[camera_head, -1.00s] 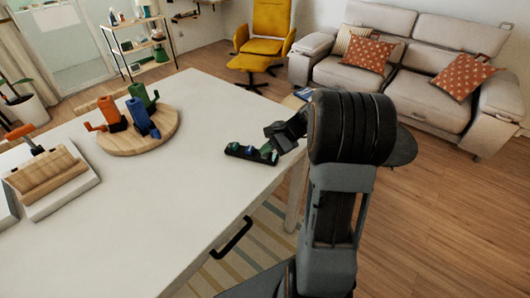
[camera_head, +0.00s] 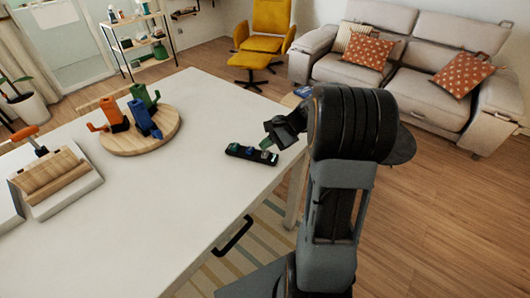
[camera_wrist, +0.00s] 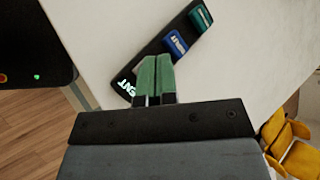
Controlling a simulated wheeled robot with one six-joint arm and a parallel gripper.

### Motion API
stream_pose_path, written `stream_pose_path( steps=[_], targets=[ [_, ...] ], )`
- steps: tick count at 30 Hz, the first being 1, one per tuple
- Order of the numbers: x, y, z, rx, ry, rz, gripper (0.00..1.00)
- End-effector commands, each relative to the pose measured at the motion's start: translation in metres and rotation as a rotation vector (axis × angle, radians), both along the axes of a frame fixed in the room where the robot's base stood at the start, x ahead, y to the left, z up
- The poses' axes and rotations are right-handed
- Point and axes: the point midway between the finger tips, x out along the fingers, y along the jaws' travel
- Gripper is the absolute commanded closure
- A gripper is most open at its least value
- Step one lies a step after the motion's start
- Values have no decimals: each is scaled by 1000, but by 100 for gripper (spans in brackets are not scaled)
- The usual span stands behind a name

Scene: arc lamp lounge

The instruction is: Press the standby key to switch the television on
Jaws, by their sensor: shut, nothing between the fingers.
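A black key bar (camera_head: 243,152) lies on the white table (camera_head: 195,185) near its right edge. In the wrist view the bar (camera_wrist: 191,30) runs diagonally, with a green key (camera_wrist: 201,18) at its far end and a blue key (camera_wrist: 176,45) beside it. White lettering shows at the near end, partly covered. I cannot tell which key is the standby key. My gripper (camera_head: 267,144) is shut and empty. Its green fingertips (camera_wrist: 154,58) are over the near end of the bar and hide part of it. I cannot tell whether they touch. I make out no television.
A round wooden board (camera_head: 155,140) with orange, blue and green mug-like items stands farther back on the table. A wooden box (camera_head: 50,178) on a pale tray is at the left. The tabletop between them and the bar is clear. A sofa (camera_head: 405,60) and yellow chair (camera_head: 268,28) stand beyond.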

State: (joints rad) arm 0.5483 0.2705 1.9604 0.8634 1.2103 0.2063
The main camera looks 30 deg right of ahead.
Motion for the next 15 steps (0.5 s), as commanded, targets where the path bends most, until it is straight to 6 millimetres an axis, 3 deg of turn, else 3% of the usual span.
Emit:
stream_pose_path(
  steps=[15],
  targets=[
    [0, 0, 47, 0, 0, 0, 100]
  ],
)
